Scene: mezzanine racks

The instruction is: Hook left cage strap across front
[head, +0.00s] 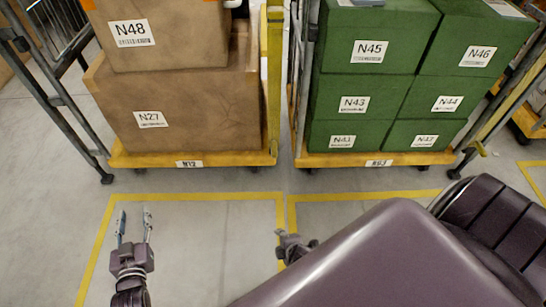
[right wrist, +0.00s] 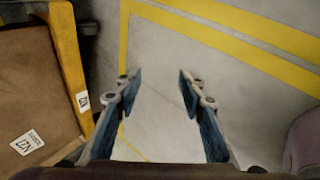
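The left cage (head: 215,162) has a yellow base labelled N12 and holds brown cartons N48 (head: 160,50) and N27 (head: 185,125). A yellow upright band (head: 274,75) runs down its right front side; I cannot tell whether it is strap or post. No strap is seen across the cartons, and no hook can be made out. My left gripper (head: 133,216) is open and empty over the floor in front of the left cage. My right gripper (right wrist: 157,78) is open and empty over the floor; in the head view it is partly hidden by my arm.
The right cage (head: 345,159), based in yellow and labelled N03, holds several green boxes (head: 370,50) beside the left cage, across a narrow gap. Yellow floor lines (head: 205,197) mark bays in front of both. The floor between my grippers and the left cage is clear.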

